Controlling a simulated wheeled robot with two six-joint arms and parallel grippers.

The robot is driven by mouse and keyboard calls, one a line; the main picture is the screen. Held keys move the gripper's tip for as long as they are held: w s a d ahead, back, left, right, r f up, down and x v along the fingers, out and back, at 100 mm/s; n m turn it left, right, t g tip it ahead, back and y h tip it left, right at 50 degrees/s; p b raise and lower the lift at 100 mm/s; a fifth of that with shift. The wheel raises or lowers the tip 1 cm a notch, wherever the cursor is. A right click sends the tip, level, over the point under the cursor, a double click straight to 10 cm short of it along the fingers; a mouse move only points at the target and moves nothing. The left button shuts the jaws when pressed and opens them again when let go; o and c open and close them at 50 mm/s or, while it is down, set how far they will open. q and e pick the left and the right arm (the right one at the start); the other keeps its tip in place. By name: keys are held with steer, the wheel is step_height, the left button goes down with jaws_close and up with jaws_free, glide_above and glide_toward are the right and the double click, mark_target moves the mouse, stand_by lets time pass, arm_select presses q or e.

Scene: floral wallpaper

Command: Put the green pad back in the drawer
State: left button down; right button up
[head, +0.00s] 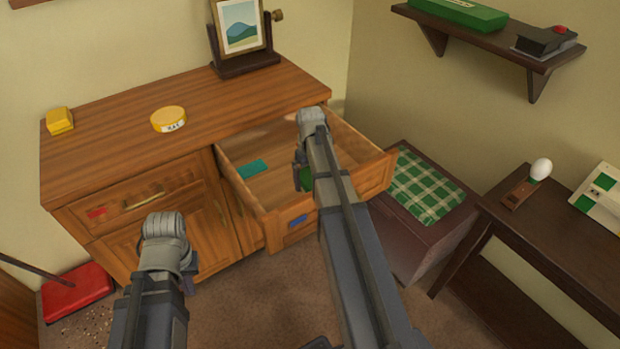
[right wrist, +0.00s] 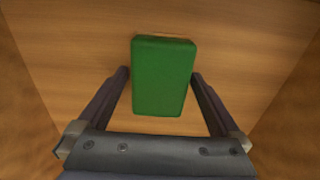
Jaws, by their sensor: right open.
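The green pad (right wrist: 165,75) lies in the open drawer (head: 259,215) over its wooden floor. It also shows in the head view (head: 302,181), mostly covered by my right arm. My right gripper (right wrist: 160,76) is open, with its fingers on both sides of the pad; slim gaps seem to show between fingers and pad. Whether the pad rests flat on the drawer floor I cannot tell.
A flat teal piece (head: 252,169) lies in the drawer's left part. A yellow tin (head: 169,119), a yellow block (head: 60,121) and a framed picture (head: 240,26) stand on the cabinet top (head: 115,135).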

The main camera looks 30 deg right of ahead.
mark_target(310, 177)
step_height(310, 177, up, 12)
steer(key=p, duration=1.2)
steer(key=shift+r, duration=0.15)
steer(key=shift+a, duration=0.1)
steer(key=s+a+n, duration=0.1)
steer(key=s+a, duration=0.4)
steer(key=a, duration=0.5)
steer(key=s+a+n, duration=0.1)
steer(key=s+a, duration=0.5)
steer(key=a, duration=0.4)
steer(key=s+a+h, duration=0.1)
steer(key=s+a, duration=0.4)
steer(key=a, duration=0.5)
steer(key=shift+s+a+n, duration=0.25)
steer(key=shift+s+n, duration=0.05)
steer(key=shift+n, duration=0.1)
